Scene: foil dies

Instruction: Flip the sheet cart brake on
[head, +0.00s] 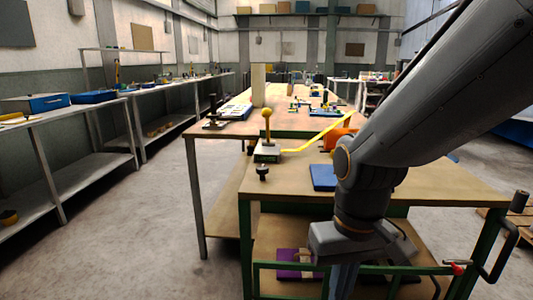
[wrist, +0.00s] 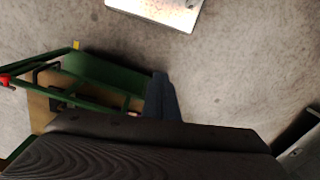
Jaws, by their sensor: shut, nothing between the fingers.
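The green-framed cart (head: 246,235) stands at the lower right in the head view, with a wooden top and a lower shelf. In the wrist view, green rails (wrist: 110,93) show at the left. A small red-tipped part (head: 457,268), possibly the brake lever, sits at the right end of the front rail. A red tip also shows at the wrist view's left edge (wrist: 5,80). My gripper (head: 343,285) points down in front of the cart, left of the red tip. Its shut, empty fingers (wrist: 160,95) are apart from the red tip. The brake's setting cannot be told.
A black crank handle (head: 515,228) juts out at the cart's right corner. A purple item (head: 288,262) lies on the lower shelf. A yellow-knobbed lever (head: 267,125) and a blue block (head: 322,178) are on top. Bare floor (head: 160,240) lies to the left.

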